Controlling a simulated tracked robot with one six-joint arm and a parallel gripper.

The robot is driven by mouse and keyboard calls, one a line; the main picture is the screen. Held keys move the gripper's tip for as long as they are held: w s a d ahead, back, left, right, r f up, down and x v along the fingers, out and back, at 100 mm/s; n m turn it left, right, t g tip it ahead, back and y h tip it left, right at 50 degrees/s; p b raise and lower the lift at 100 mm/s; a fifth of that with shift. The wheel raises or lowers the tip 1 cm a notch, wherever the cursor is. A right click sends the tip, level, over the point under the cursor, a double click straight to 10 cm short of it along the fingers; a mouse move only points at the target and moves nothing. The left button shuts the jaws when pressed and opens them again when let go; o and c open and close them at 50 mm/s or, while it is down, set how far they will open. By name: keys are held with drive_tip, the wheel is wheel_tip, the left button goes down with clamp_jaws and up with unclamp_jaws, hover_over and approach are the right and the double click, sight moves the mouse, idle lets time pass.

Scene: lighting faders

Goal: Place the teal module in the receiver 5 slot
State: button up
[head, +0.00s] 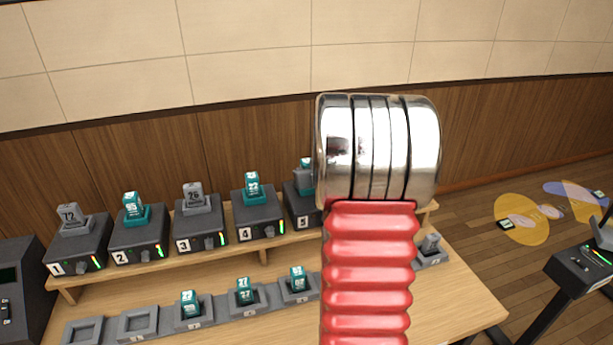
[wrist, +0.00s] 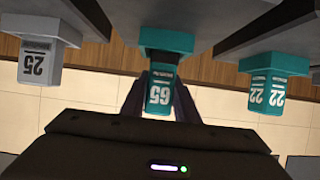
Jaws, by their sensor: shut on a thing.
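In the head view, receiver 5 (head: 303,222) stands on the upper shelf, partly hidden by my red and silver arm. A teal module top (head: 306,163) shows above it at the arm's left edge. My gripper is mostly hidden there.
Receiver 4 (head: 258,228), just left of receiver 5, holds a teal module (head: 252,187) marked 22. A grey module (wrist: 39,60) marked 25 stands on the other side in the wrist view. Below, a row of docks has teal modules (head: 243,290) and empty docks (head: 138,325).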

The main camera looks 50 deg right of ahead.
drive_tip(key=shift+f, duration=0.65)
clamp_jaws()
drive_tip(key=shift+s+f, duration=0.1)
drive_tip(key=shift+f, duration=0.45)
drive_tip(key=o, duration=1.2)
unclamp_jaws()
drive_tip(key=shift+s+a+r, duration=0.1)
drive_tip(key=shift+r, duration=0.3)
drive_tip(key=shift+r+v, duration=0.15)
drive_tip(key=shift+v, duration=2.8)
drive_tip(key=shift+r+v, duration=0.15)
drive_tip(key=shift+v, duration=2.8)
